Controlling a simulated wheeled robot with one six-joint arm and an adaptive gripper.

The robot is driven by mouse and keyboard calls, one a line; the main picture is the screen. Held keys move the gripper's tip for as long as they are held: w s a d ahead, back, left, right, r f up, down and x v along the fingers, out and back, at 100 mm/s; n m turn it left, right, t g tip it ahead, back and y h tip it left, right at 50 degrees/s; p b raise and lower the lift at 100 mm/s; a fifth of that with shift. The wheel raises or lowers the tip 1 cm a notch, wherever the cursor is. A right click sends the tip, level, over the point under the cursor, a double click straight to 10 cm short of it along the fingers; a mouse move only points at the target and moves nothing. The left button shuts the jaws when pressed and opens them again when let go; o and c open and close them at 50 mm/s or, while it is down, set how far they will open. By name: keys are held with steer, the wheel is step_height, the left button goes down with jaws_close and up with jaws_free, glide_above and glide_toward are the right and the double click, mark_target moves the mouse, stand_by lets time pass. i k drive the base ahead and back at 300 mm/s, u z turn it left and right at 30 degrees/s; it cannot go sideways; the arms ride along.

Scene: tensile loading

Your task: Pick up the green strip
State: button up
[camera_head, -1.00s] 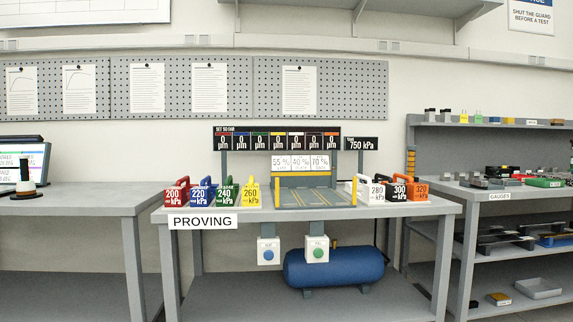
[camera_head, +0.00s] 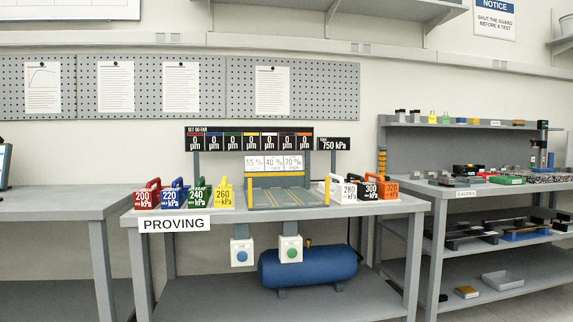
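I cannot make out a thing that is surely the green strip. A small flat green piece (camera_head: 507,180) lies on top of the right-hand bench, too small to identify. A green block marked 240 kPa (camera_head: 199,194) stands on the proving table among other coloured blocks. My gripper is not in view.
The proving table (camera_head: 285,213) stands in the middle, with a blue tank (camera_head: 307,265) below it. A shelved bench labelled gauges (camera_head: 438,212) stands at the right. A mostly bare table (camera_head: 50,193) is at the left. Gaps separate them.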

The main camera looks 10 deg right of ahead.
mark_target(198, 197)
steer(key=u, duration=0.65)
steer(key=i, duration=0.8)
steer(key=u, duration=0.6)
steer(key=i, duration=0.8)
steer(key=z, duration=0.65)
steer(key=i, duration=0.7)
steer(key=z, duration=0.6)
